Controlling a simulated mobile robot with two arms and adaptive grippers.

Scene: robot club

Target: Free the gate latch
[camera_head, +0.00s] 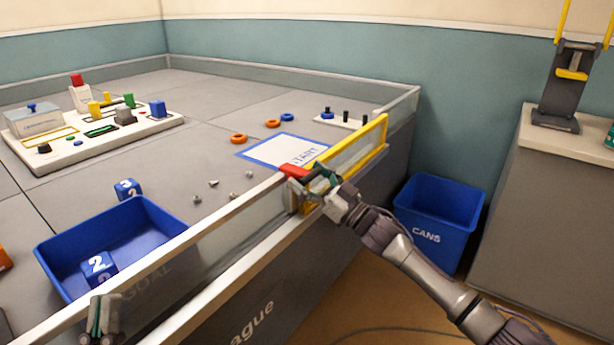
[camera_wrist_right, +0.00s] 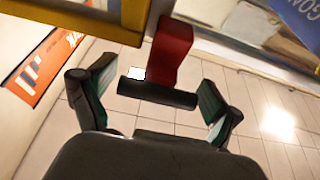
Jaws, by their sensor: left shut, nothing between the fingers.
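The gate (camera_head: 352,146) is a yellow-framed clear panel in the arena's front wall and looks closed. Its red latch (camera_head: 294,171) sits at the gate's near-left end. In the right wrist view the red latch (camera_wrist_right: 171,52) has a dark crossbar (camera_wrist_right: 156,94) at its end. My right gripper (camera_head: 318,181) is at the latch. Its fingers (camera_wrist_right: 152,95) are spread on either side of the crossbar, with gaps showing. The gripper partly hides the latch in the head view. My left gripper (camera_head: 101,317) is shut and empty at the lower left, by the front wall.
Inside the arena are a blue tray (camera_head: 150,222) with a number cube, a control board (camera_head: 90,135), orange and blue rings, small grey pieces and a start mat (camera_head: 290,151). A blue cans bin (camera_head: 440,215) stands outside, right of the gate. A grey cabinet (camera_head: 545,200) is further right.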

